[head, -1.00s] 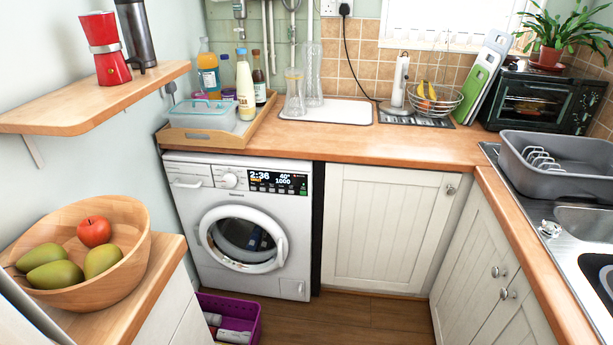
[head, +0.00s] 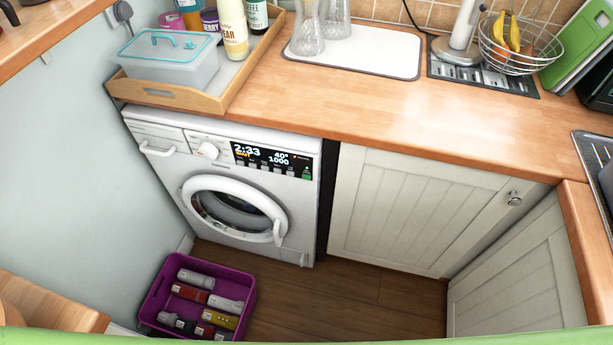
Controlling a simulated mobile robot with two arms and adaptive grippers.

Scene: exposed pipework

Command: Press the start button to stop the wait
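The white washing machine (head: 160,165) stands under the worktop, left of a cupboard, with its round door (head: 235,210) shut. Neither of my grippers shows in the head view, and nothing touches the panel.
A purple crate (head: 150,306) with several cylindrical items stands on the floor before the machine. The worktop (head: 400,115) overhangs above. A wooden tray (head: 160,95) holds a lidded box and bottles. A green edge (head: 400,341) crosses the bottom. Floor right of the crate is clear.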

